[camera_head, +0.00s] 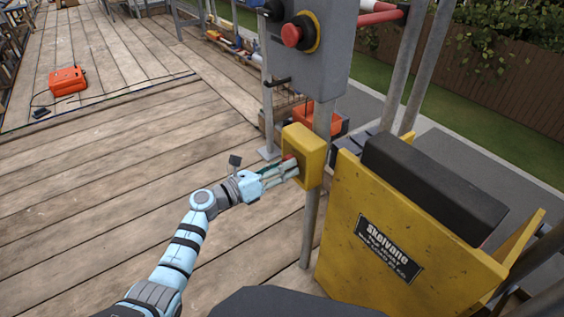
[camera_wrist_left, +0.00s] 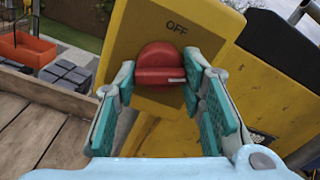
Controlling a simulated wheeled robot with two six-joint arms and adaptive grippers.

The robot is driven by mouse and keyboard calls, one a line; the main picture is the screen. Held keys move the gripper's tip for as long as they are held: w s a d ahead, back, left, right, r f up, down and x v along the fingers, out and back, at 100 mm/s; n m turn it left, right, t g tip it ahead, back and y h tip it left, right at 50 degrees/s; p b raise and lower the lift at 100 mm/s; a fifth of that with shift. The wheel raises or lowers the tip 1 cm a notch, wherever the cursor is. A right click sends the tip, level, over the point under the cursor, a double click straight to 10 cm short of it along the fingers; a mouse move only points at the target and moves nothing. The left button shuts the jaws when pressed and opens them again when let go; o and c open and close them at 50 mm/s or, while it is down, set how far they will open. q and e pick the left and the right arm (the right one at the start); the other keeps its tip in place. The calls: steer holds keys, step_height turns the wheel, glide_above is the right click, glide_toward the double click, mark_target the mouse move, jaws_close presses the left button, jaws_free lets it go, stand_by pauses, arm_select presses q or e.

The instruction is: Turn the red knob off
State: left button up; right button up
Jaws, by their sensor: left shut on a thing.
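The red knob (camera_wrist_left: 160,66) sits on the front of a yellow switch box (camera_wrist_left: 206,20), below the printed word OFF. Its grip bar lies level across the knob in the left wrist view, with a pale mark at its right end. In the head view the yellow box (camera_head: 311,144) is fixed to a grey post, and the knob is mostly hidden by my fingers. My left gripper (camera_head: 293,167) reaches the box from the left. In the left wrist view its fingers (camera_wrist_left: 160,84) stand on both sides of the knob, shut on it. My right gripper is not in view.
A grey panel (camera_head: 345,50) with a red button (camera_head: 291,35) stands above the box. A yellow bin marked Skelvane (camera_head: 350,235) is close on the right. An orange case (camera_head: 67,80) lies on the wooden deck (camera_head: 120,150), which is mostly clear on the left.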

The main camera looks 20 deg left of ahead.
arm_select(q)
steer(key=n+p, duration=0.6)
steer(key=n, duration=0.7)
steer(key=shift+r, duration=0.1)
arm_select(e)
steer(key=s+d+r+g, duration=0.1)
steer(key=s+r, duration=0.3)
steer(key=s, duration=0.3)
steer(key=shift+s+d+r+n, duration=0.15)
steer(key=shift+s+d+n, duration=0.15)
arm_select(q)
steer(key=o, duration=1.1)
steer(key=shift+o, duration=0.2)
